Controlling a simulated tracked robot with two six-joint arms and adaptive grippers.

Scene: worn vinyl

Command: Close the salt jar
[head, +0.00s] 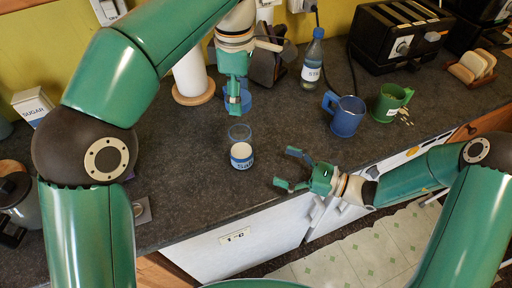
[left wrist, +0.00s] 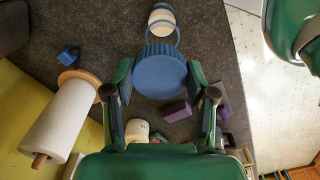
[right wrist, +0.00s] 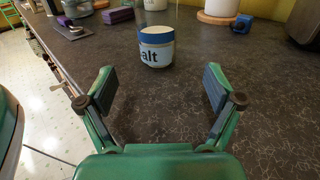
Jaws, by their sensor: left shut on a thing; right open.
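The salt jar (head: 241,150) stands upright on the dark worktop, clear glass with a labelled lower part and white salt inside. Its mouth is uncovered. It also shows in the right wrist view (right wrist: 156,48) and at the top of the left wrist view (left wrist: 162,20). My left gripper (head: 236,104) is shut on the round blue lid (left wrist: 159,74), holding it above and slightly behind the jar in the head view. The lid is partly hidden by the fingers there. My right gripper (head: 286,168) is open and empty, low to the right of the jar and apart from it.
A blue mug (head: 345,117), a green mug (head: 389,103) and a water bottle (head: 313,62) stand to the right. A paper towel roll (head: 192,78) stands behind left. A sugar box (head: 33,105) is far left. The worktop around the jar is clear.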

